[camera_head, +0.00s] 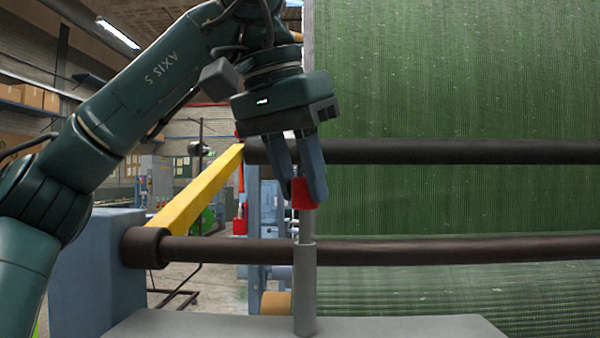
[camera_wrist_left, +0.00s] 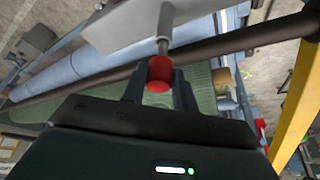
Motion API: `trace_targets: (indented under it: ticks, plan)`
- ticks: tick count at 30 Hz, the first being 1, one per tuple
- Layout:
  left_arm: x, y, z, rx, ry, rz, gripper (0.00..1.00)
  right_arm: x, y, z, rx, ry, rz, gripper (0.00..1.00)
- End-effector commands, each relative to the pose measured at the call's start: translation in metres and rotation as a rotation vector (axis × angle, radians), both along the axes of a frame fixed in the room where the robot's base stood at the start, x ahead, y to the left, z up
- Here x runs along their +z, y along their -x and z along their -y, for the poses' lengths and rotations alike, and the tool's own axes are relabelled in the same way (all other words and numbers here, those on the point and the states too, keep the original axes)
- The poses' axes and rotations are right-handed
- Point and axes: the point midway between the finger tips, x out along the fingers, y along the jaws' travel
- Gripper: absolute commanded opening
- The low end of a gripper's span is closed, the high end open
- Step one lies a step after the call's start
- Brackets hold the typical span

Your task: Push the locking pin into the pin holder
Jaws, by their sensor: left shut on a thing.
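The locking pin has a red head (camera_head: 304,194) and a thin grey shaft (camera_head: 306,226). The pin holder (camera_head: 304,290) is an upright grey tube on a grey plate. My left gripper (camera_head: 305,196) is above the holder, its fingers shut on the red head. The shaft points down and its lower end is hidden in the top of the holder. In the left wrist view the red head (camera_wrist_left: 160,74) sits between the fingertips (camera_wrist_left: 158,78), with the shaft running away into the grey holder (camera_wrist_left: 165,20). My right gripper is not in view.
A grey plate (camera_head: 400,326) carries the holder. Two dark horizontal bars (camera_head: 430,250) run behind the pin, in front of a green turf sheet (camera_head: 450,80). A yellow bar (camera_head: 200,188) slants at left above a blue-grey machine block (camera_head: 92,270).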

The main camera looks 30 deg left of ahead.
Motion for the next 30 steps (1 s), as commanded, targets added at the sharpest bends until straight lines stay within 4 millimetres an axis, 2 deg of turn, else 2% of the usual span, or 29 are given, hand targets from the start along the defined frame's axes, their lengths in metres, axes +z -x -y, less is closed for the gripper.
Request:
trace_targets:
  ticks: [20,21,30]
  plan:
    - [-0.017,0.000,0.000,0.001,0.001,0.001,0.06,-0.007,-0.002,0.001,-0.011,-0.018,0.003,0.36]
    - [-0.016,0.000,0.000,0.001,0.001,0.001,0.32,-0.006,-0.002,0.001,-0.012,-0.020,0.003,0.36]
    - [-0.016,0.000,0.000,0.001,0.001,0.001,0.54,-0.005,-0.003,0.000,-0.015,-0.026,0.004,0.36]
